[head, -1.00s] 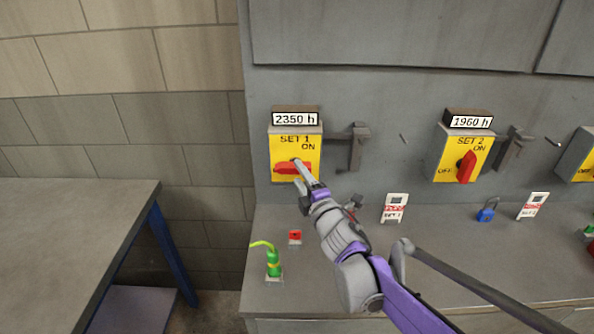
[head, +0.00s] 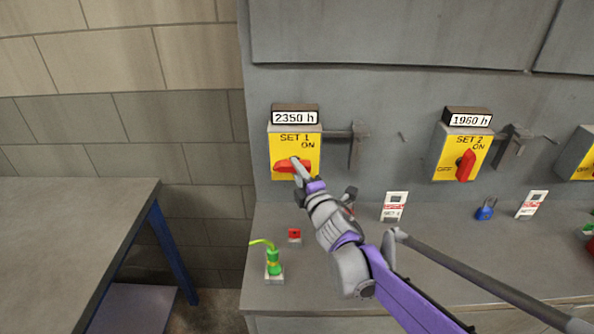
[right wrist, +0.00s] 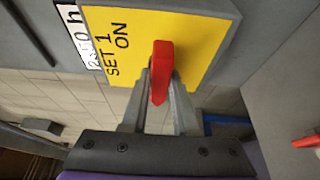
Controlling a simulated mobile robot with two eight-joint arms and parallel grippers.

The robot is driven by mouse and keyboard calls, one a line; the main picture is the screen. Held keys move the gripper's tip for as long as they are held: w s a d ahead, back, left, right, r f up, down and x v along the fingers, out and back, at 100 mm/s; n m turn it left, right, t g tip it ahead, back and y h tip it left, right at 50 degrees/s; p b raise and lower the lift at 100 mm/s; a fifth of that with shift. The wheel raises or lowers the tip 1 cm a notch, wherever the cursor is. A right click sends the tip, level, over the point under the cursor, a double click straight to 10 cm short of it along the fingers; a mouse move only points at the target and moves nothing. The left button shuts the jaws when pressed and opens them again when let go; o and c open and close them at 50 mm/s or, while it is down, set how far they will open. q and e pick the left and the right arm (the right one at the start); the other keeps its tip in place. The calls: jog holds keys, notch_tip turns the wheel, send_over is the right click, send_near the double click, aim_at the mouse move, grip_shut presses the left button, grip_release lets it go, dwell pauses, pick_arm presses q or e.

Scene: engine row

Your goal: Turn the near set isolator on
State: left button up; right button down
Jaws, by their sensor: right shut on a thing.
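The SET 1 isolator is a yellow plate (head: 308,144) on the grey panel at the left, under a counter reading 2350 h. Its red handle (head: 281,168) lies roughly level, not pointing up at the ON mark; it also shows in the right wrist view (right wrist: 161,70). My right gripper (head: 299,168) is shut on this handle, with a finger on either side of it in the right wrist view (right wrist: 159,88). The gripper hides part of the handle and the plate's lower edge. My left gripper is not in view.
A grey bracket (head: 357,150) juts out beside SET 1. The ledge below bears a green item (head: 274,262), a red block (head: 294,235), a tag (head: 394,206) and a blue padlock (head: 485,209).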

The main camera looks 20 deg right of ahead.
dwell(0.3)
jog(key=m+t+h, duration=0.1)
jog(key=m, duration=0.3)
jog(key=m+t+h+b, duration=0.1)
jog(key=m, duration=0.4)
jog(key=m+t+h, duration=0.1)
jog(key=m+t, duration=0.1)
jog(key=m, duration=0.3)
jog(key=shift+a+f+h, duration=0.2)
jog(key=shift+f+h, duration=0.2)
jog(key=m+h+b, duration=0.1)
jog(key=m+h, duration=0.1)
jog(key=m, duration=0.2)
jog(key=shift+m, duration=0.4)
jog(key=shift+w+a+m+h+b, duration=0.1)
jog(key=shift+m+h+b, duration=0.4)
jog(key=shift+m+h, duration=0.9)
jog(key=shift+r+m+g, duration=0.1)
jog(key=shift+m+g, duration=0.2)
jog(key=shift+m, duration=0.3)
